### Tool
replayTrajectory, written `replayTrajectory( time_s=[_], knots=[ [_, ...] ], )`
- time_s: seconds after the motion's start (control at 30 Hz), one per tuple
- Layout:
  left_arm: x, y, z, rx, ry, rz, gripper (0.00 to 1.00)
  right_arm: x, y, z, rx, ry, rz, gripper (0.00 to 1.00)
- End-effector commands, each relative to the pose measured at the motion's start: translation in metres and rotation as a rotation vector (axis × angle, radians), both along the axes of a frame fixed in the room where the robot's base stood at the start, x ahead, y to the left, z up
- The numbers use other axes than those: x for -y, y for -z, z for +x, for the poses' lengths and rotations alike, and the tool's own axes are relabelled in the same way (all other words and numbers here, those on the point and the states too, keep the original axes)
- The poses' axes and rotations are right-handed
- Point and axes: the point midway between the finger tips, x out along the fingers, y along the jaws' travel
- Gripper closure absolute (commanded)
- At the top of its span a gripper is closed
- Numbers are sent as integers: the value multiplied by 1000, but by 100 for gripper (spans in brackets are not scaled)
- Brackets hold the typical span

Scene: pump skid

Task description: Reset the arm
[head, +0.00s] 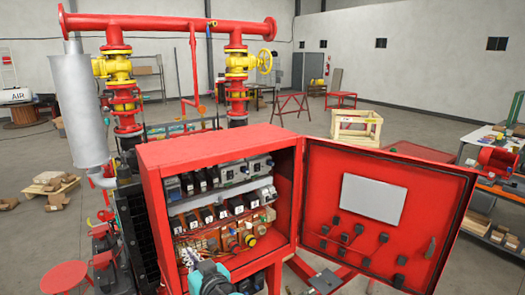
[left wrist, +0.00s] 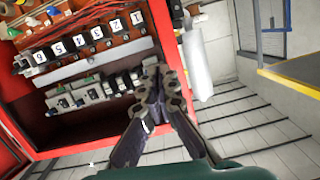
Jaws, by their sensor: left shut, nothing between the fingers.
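My left gripper (head: 190,257) is at the bottom of the head view, in front of the lower left part of the open red control cabinet (head: 215,150). In the left wrist view the fingers of my left gripper (left wrist: 162,76) are together and empty. Behind them are the cabinet's rows of breakers and numbered modules (left wrist: 88,42); I cannot tell whether the fingertips touch any. The cabinet door (head: 385,210) stands open to the right, with a pale plate on its inner face. My right gripper is in neither view.
A grey cylinder (head: 80,115) and red pipes with yellow valves (head: 118,68) stand behind the cabinet at left. A wooden crate (head: 357,128) is on the floor beyond the door. A workbench (head: 492,140) is at far right. Open floor lies behind.

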Motion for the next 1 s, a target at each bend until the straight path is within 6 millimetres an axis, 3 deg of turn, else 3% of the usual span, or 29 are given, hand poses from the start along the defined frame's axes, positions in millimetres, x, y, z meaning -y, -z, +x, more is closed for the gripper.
replayTrajectory(
  time_s=[0.27, 0.4, 0.6, 0.7, 0.83, 1.0],
  knots=[
    [-31, 96, -43, -236, 10, -50, 100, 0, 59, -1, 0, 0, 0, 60],
    [-43, 171, -81, -408, 61, -104, 100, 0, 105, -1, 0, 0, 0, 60],
    [-32, 293, -149, -634, 242, -218, 100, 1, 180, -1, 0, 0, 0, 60],
    [-18, 337, -175, -691, 349, -266, 100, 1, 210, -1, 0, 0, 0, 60],
    [0, 372, -196, -717, 465, -307, 100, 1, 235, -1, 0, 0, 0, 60],
    [13, 386, -207, -719, 540, -326, 100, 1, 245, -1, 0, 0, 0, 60]
  ],
)
